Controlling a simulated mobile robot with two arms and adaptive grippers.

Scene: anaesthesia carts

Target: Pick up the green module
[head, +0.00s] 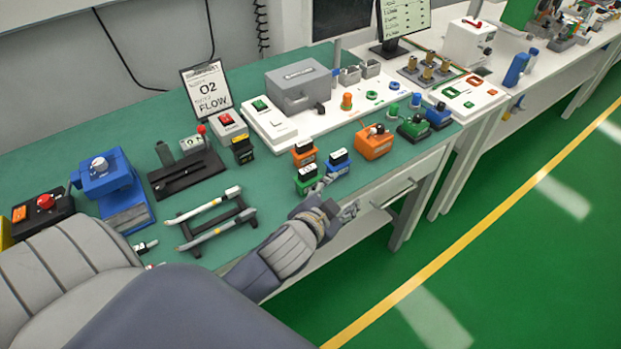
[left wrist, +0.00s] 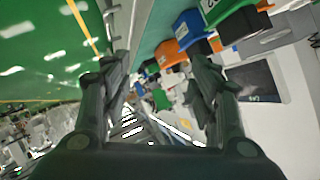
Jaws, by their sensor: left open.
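The green module (head: 308,182) is a small green block with a black top and a white label. It stands on the teal bench near the front edge, with a blue module (head: 338,163) and an orange module (head: 303,153) close by. My left gripper (head: 338,198) is open and empty at the bench edge, just right of the green module and seemingly apart from it. In the left wrist view the gripper (left wrist: 160,72) shows both fingers spread. There a green block (left wrist: 212,10) is partly cut off at the top, beside blue and orange ones. My right gripper is out of view.
A black rack with two handles (head: 216,220) lies to the left. A drawer handle (head: 392,194) sticks out below the bench.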

